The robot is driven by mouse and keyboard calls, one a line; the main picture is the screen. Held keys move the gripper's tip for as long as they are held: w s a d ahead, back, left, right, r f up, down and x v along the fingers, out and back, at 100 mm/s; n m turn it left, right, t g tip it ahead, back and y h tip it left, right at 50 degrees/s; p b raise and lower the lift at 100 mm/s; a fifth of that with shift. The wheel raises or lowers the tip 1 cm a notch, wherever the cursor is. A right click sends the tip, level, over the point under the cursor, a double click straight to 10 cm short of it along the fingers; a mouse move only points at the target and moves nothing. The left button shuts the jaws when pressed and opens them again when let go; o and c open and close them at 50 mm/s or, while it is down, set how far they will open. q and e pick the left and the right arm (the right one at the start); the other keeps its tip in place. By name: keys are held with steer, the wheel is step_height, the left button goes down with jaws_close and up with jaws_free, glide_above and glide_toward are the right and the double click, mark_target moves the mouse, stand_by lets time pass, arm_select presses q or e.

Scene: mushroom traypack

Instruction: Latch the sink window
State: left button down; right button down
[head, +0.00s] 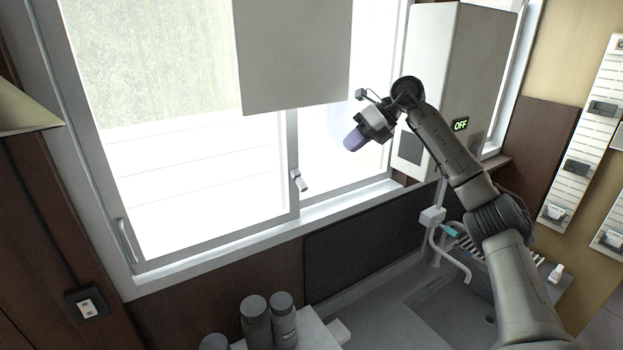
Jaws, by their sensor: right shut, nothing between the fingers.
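The sink window (209,215) fills the upper left of the head view, with light frames and bright panes. A small latch handle (298,181) sits on the upright frame where the panes meet. I cannot tell from here whether it is turned to locked. A pull handle (127,241) is on the left frame. My right gripper (354,140) is in front of the right pane, up and to the right of the latch and apart from it. It is shut and empty, with purple-grey fingertips pointing down left. My left gripper is not in view.
A white box unit (423,60) with an OFF display (460,125) stands right of the window, close to my right arm. Below are the sink (452,310), a faucet (453,262) and several dark bottles (256,322). A grey panel (293,50) hangs before the upper window.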

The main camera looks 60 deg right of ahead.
steer(key=shift+w, duration=0.1)
steer(key=p, duration=0.1)
glide_toward(304, 183)
steer(key=x, duration=0.6)
steer(key=shift+x, duration=0.75)
steer(key=shift+d+f, duration=0.1)
steer(key=shift+f, duration=0.05)
